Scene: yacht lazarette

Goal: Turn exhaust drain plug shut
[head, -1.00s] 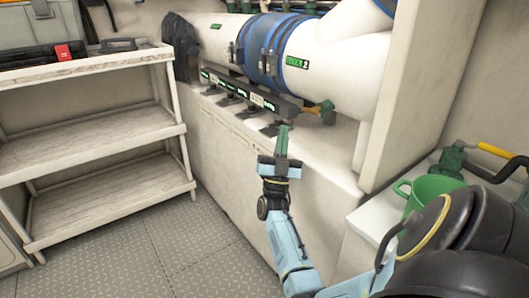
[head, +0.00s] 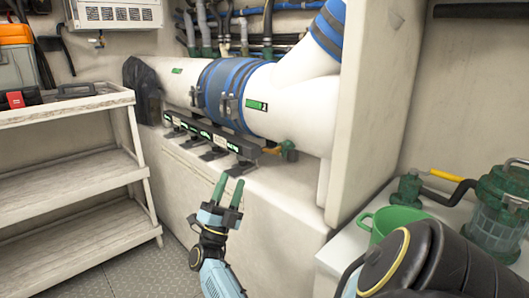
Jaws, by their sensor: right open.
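A large white exhaust pipe (head: 295,108) with blue bands runs across the back recess. A small brass-coloured and green fitting (head: 289,150), which looks like the drain plug, sits low on the pipe near the right end of the dark labelled rail. Whether it is open or shut cannot be told. My right gripper (head: 231,180) has green fingers, spread and empty, pointing up in front of the white ledge. It is below and left of the fitting, not touching it. My left gripper is not in view.
A dark rail (head: 212,134) with several labelled levers runs along the ledge (head: 277,185) under the pipe. A white shelf unit (head: 70,149) stands at left. At right, a green bucket (head: 393,220) and a green strainer (head: 497,210) stand on a counter. A partition (head: 375,100) bounds the recess.

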